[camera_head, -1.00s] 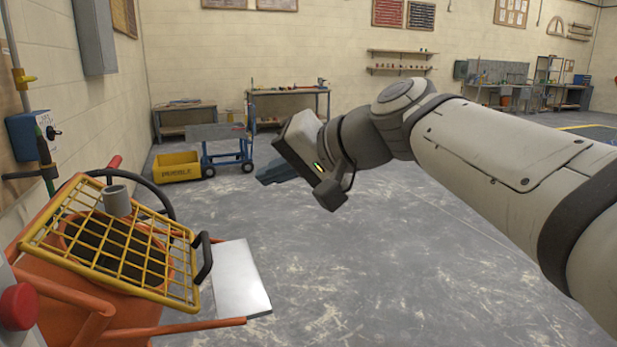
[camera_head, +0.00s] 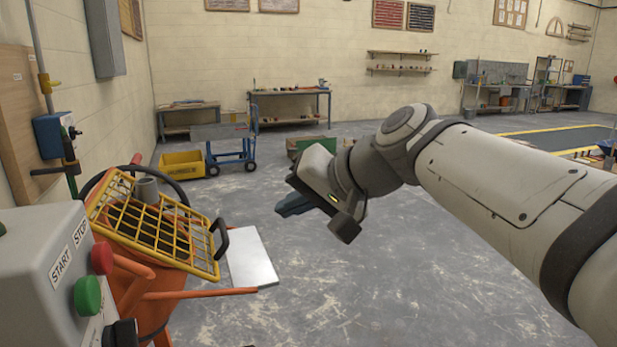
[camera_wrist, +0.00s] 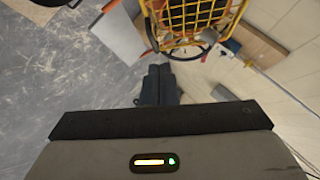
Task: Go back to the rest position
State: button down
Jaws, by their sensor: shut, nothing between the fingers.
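My gripper (camera_head: 293,203) hangs over bare floor in the middle of the head view, at the end of my arm coming in from the right. In the wrist view my gripper (camera_wrist: 158,85) shows with its two dark fingers together and nothing between them. It is apart from the mixer in the head view.
At left stands an orange mixer (camera_head: 150,300) with a yellow grid guard (camera_head: 150,232) and a grey control box with a green button (camera_head: 87,295). A white sheet (camera_head: 252,258) lies beside it. A yellow tub (camera_head: 183,164) and blue trolley (camera_head: 230,157) stand behind. The central floor is clear.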

jog(key=s+d+f+g+h+p, duration=0.1)
jog(key=s+d+f+h+p, duration=0.3)
jog(key=s+d+p, duration=0.2)
jog(key=s+d+f+g+h+p, duration=0.2)
jog(key=s+d+f+h+p, duration=0.2)
jog(key=d+p, duration=0.6)
jog(key=shift+s+d+f+g+h, duration=0.35)
jog(key=shift+s+d+h, duration=0.35)
jog(key=shift+s, duration=0.35)
